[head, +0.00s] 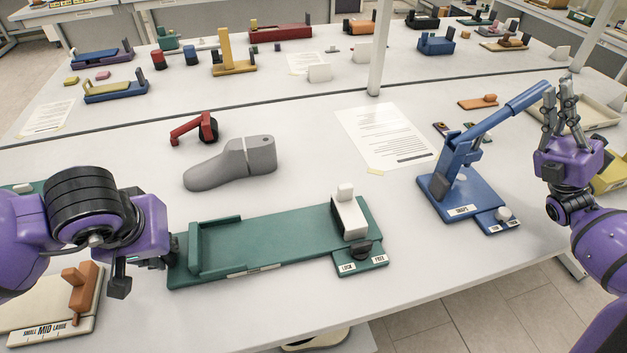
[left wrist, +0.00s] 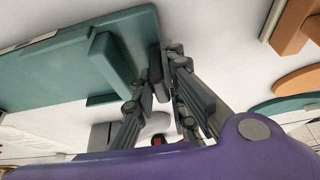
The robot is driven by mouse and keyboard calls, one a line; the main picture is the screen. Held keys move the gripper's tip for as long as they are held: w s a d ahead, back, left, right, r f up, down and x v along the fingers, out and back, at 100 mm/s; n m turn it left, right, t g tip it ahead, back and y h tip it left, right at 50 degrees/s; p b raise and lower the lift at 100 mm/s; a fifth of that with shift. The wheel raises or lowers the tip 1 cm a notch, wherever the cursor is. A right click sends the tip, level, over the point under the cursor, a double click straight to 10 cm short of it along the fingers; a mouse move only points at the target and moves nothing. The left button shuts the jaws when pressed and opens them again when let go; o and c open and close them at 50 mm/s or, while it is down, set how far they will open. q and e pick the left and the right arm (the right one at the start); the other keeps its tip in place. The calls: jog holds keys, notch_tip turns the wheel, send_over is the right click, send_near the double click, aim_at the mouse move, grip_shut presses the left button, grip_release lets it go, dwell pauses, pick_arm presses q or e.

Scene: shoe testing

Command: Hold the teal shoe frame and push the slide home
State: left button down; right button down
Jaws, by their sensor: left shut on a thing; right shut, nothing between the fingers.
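The teal shoe frame (head: 265,240) lies flat on the white table, with a raised teal stop at its left end. The cream slide (head: 349,217) stands upright near its right end. A dark knob (head: 361,249) sits in front of the slide between LOCK and FREE labels; I cannot tell which it points to. My left gripper (head: 168,258) is shut on the left end of the frame. The left wrist view shows its fingers (left wrist: 164,68) closed at the frame's edge. My right gripper (head: 562,88) is shut and empty, fingers up, beside the blue press and away from the frame.
A grey shoe last (head: 228,168) and a red tool (head: 196,128) lie behind the frame. The blue lever press (head: 468,180) stands to the right. A cream sizing board (head: 45,315) is front left. The table between frame and press is clear.

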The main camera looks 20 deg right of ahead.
aim_at(353, 186)
jog(key=w+a+f+n+g, duration=0.2)
jog(key=a+n+g, duration=0.6)
jog(key=a+g, duration=0.2)
jog(key=w+a+f+n+g, duration=0.1)
jog(key=a+f+n+g, duration=0.2)
jog(key=a+n+g, duration=0.7)
jog(key=w+a+f+n+g+h, duration=0.15)
jog(key=w+f+n+h, duration=0.25)
jog(key=f+h, duration=0.65)
jog(key=shift+h, duration=0.45)
jog(key=x, duration=0.8)
jog(key=shift+w+a+f, duration=0.15)
jog(key=shift+a+f, duration=0.1)
jog(key=shift+a, duration=0.05)
jog(key=a, duration=0.7)
pick_arm(q)
jog(key=shift+d, duration=0.1)
pick_arm(e)
jog(key=shift+r, duration=0.1)
